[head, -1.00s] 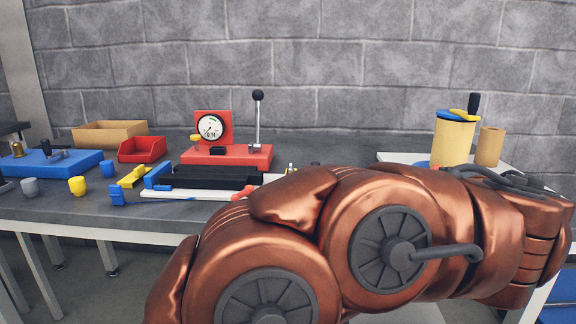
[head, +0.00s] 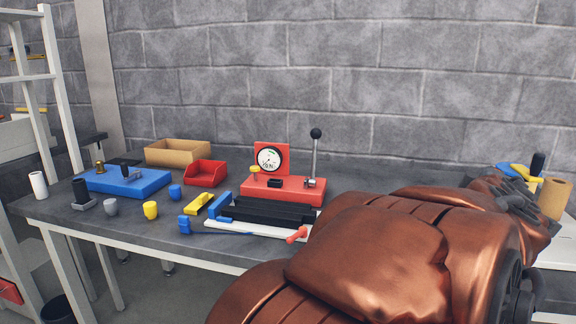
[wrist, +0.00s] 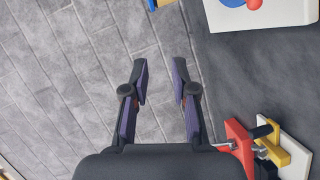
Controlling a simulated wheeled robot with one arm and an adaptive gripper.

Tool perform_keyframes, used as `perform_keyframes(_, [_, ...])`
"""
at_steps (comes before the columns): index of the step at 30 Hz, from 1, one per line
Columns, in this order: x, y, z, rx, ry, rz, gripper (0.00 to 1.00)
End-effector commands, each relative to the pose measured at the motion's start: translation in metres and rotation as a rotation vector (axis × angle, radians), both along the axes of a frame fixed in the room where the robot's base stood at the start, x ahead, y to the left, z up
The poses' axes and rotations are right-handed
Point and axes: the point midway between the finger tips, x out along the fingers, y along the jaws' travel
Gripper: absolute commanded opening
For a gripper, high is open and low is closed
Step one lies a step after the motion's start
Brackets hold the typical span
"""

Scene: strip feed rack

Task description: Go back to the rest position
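My gripper (wrist: 160,66) is open in the wrist view, with its two dark fingers apart and nothing between them. In the head view, my copper arm fills the lower right. The fingertips cannot be made out in that view.
The grey table (head: 330,166) holds a red gauge stand with a lever (head: 283,189), a black strip fixture (head: 270,211), a red bin (head: 205,173), a tan box (head: 178,152) and a blue base (head: 125,180). The wrist view shows a red-and-yellow clamp (wrist: 240,141) close beside the right finger.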

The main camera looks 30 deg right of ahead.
Motion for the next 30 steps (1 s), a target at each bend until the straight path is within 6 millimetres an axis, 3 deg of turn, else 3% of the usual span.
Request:
perform_keyframes(1, [0.008, 0.004, 0.010, 0.027, -0.021, -0.003, 0.27])
perform_keyframes(4, [0.016, 0.011, 0.009, 0.094, -0.058, -0.035, 0.27])
perform_keyframes(14, [0.044, 0.057, -0.014, 0.372, -0.115, -0.119, 0.27])
perform_keyframes(23, [0.070, 0.133, -0.038, 0.661, -0.081, -0.153, 0.27])
perform_keyframes(30, [0.078, 0.214, -0.050, 0.890, 0.018, -0.162, 0.27])
